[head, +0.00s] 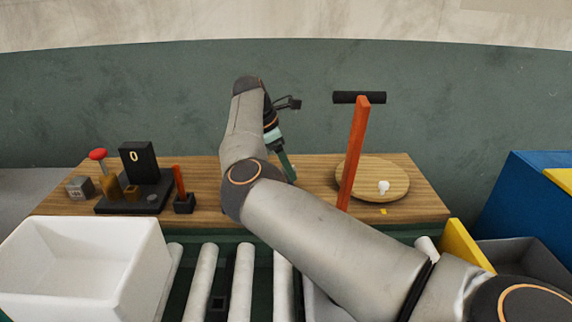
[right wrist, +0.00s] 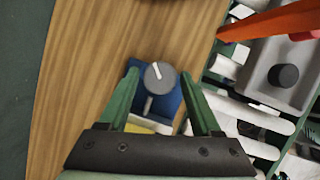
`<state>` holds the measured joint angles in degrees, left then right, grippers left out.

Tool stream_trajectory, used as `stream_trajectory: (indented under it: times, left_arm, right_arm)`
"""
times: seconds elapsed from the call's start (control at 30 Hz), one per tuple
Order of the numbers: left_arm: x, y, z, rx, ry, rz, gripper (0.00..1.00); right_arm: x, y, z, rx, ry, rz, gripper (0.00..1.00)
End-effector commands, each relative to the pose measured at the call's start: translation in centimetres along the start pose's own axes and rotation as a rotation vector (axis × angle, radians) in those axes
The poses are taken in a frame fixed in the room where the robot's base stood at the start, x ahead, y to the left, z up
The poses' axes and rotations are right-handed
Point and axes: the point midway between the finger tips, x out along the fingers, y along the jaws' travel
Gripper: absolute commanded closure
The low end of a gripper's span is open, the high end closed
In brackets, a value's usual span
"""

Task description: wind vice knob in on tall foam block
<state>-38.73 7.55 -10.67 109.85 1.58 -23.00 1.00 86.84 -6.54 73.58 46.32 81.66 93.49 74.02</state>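The grey round knob (right wrist: 159,75) with a white mark shows in the right wrist view, on the blue vice (right wrist: 168,102). My right gripper (right wrist: 159,78) is open, its green fingers on either side of the knob. I cannot tell whether they touch it. A yellow piece (right wrist: 148,125), perhaps the foam, lies below the vice, mostly hidden by the gripper. In the head view, my right gripper (head: 288,166) points down over the wooden board, and my arm hides the vice and knob. My left gripper is not in view.
A red lever (head: 354,150) with a black crossbar stands right of my gripper, before a round wooden disc (head: 352,178). A black device (head: 138,165) and red-topped post stand left. A white bin (head: 75,285) and rollers (head: 238,275) are in front.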

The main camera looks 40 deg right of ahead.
Motion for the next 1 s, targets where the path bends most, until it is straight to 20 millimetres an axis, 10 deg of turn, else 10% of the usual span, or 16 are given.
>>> stream_trajectory:
  times: [0.47,1.0]
  left_arm:
    - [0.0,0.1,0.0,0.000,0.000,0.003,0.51]
    - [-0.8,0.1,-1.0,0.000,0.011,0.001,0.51]
  right_arm:
    - [-0.6,0.0,0.0,-0.002,0.000,0.001,0.19]
    - [-11.1,0.0,0.2,-0.001,-0.001,0.001,0.19]
